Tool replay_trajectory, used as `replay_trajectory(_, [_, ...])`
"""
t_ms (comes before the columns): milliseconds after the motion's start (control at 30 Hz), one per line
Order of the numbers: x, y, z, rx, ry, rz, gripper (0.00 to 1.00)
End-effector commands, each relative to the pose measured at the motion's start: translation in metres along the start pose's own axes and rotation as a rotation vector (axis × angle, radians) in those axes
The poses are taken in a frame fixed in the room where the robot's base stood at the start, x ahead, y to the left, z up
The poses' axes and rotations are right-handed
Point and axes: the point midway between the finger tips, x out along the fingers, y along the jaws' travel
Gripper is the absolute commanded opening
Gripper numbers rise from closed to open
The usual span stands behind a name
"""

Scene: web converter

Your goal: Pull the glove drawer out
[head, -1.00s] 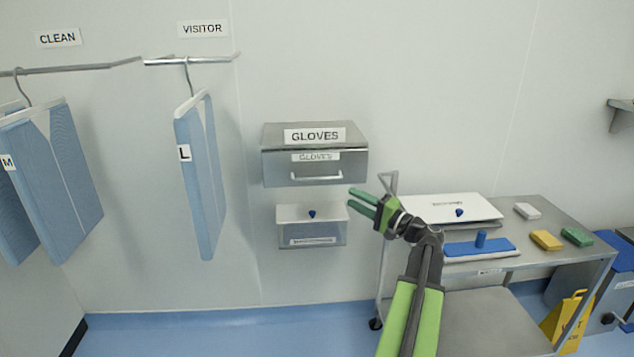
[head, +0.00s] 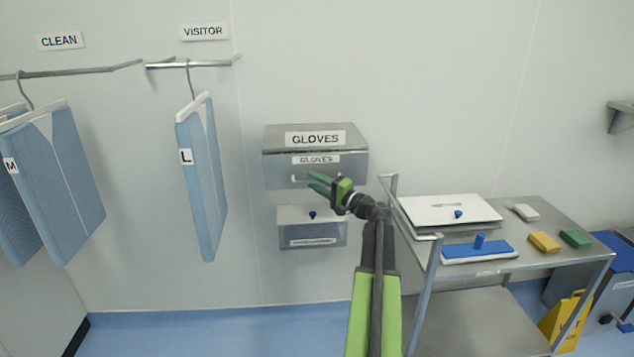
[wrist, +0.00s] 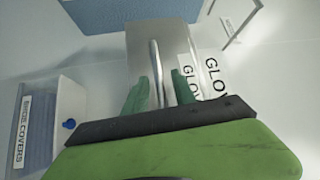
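The glove drawer (head: 280,172) is a grey metal front with a "GLOVES" label, in the wall-mounted glove box (head: 275,140). It looks shut. Its pale bar handle (head: 294,180) is partly hidden behind my gripper (head: 314,183) in the head view. In the wrist view the handle (wrist: 155,62) runs lengthwise into the gap between the two green fingers of my gripper (wrist: 160,88). The fingers are apart, one on each side of the handle, with gaps beside it. I cannot tell how far the fingertips are from the drawer front.
A shoe-cover box (head: 290,231) with a blue knob hangs below; it also shows in the wrist view (wrist: 65,110). A metal cart (head: 570,225) stands close to my arm on the right. Blue garments (head: 205,185) hang left. Floor below the boxes is clear.

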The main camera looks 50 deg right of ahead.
Motion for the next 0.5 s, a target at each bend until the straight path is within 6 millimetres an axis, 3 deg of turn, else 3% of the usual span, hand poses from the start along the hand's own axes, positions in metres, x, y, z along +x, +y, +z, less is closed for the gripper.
replay_trajectory(67, [-0.0003, 0.0, -0.0001, 0.0, 0.0, 0.0, 0.31])
replay_trajectory(300, [-0.0008, 0.0, -0.0003, 0.0, 0.0, 0.0, 0.0])
replay_trajectory(500, [-0.001, 0.0, -0.0004, 0.0, 0.0, 0.0, 0.0])
